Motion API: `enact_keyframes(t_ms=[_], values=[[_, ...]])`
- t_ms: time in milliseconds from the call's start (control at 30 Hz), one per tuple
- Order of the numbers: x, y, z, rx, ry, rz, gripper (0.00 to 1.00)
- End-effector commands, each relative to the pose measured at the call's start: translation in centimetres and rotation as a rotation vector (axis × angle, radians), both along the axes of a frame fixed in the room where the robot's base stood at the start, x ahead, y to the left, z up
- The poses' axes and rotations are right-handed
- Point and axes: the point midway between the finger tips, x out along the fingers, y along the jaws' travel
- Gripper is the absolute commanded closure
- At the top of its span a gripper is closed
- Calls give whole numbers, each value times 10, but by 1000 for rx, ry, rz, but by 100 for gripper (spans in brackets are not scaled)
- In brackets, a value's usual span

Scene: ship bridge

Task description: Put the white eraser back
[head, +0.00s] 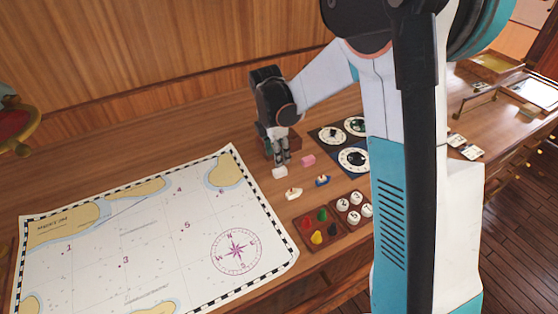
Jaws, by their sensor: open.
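The white eraser (279,173) lies on the wooden desk just off the upper right edge of the chart. A pink eraser (308,160) lies on the desk just to the right. A small dark reddish-brown box (295,141) stands behind my gripper and is partly hidden by it; I cannot see inside it.
A chart (150,235) covers the desk's left. Two small boats, white (293,194) and blue (322,181), stand in front of the erasers. Trays of coloured pieces (317,226) and white numbered pieces (353,208) lie nearer. Dial panels (353,160) are to the right.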

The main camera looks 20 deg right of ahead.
Motion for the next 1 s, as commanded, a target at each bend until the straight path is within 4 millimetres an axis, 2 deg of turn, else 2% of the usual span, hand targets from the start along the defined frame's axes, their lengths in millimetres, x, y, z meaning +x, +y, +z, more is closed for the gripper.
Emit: enact_keyframes(t_ms=[33, 200, 400, 533, 800, 1000], values=[[-1, 1, 12, 0, 0, 1, 59], [-1, 5, 37, 0, 0, 0, 59], [-3, 6, 52, 1, -4, -8, 59], [-13, 4, 69, 12, -38, -81, 59], [-67, -2, 126, 87, -198, -446, 59], [-114, -5, 157, 179, -312, -739, 59]])
